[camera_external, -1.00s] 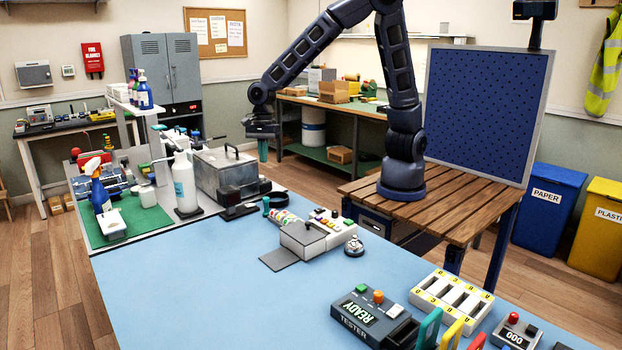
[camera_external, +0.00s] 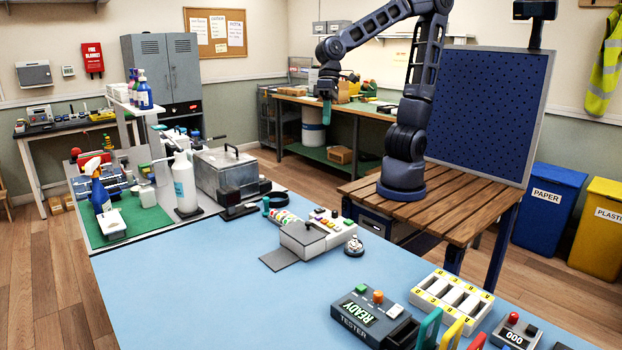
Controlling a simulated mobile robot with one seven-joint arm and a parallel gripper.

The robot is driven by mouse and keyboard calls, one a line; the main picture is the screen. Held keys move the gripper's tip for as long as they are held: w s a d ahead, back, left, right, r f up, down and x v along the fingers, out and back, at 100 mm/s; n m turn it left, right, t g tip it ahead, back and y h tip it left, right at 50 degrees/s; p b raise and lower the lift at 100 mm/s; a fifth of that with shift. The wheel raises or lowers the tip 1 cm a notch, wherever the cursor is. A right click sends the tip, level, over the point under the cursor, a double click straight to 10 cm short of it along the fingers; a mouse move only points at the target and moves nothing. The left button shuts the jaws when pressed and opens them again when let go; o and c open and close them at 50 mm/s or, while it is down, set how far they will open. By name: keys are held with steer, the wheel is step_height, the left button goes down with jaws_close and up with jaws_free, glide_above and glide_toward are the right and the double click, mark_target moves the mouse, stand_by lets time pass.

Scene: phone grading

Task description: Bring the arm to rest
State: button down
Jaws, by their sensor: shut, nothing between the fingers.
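My gripper (camera_external: 326,112) hangs at the end of my bent dark arm, pointing down, in the upper middle of the external view. It is shut and empty, with its teal fingers together. It is raised and clear of the blue-topped table (camera_external: 190,290), and shows in front of the rear workbench (camera_external: 345,112). My arm rises from its base on the slatted wooden stand.
A metal box with a handle (camera_external: 226,170), a white pump bottle (camera_external: 184,182) and a grey-and-white button box (camera_external: 318,236) stand on the left and middle. A tester (camera_external: 374,316) and a slotted white rack (camera_external: 450,298) are at front right. A blue perforated panel (camera_external: 488,112) stands behind my arm.

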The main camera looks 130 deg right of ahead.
steer(key=s+a+r+n+t+h, duration=0.1)
steer(key=s+a+n, duration=0.2)
steer(key=s+n, duration=0.2)
steer(key=s+a+r+n+h, duration=0.1)
steer(key=s+a+r+n, duration=0.1)
steer(key=s+n, duration=0.4)
steer(key=shift+s+a+r+t, duration=0.3)
steer(key=shift+s+a+t, duration=0.15)
steer(key=shift+a, duration=0.3)
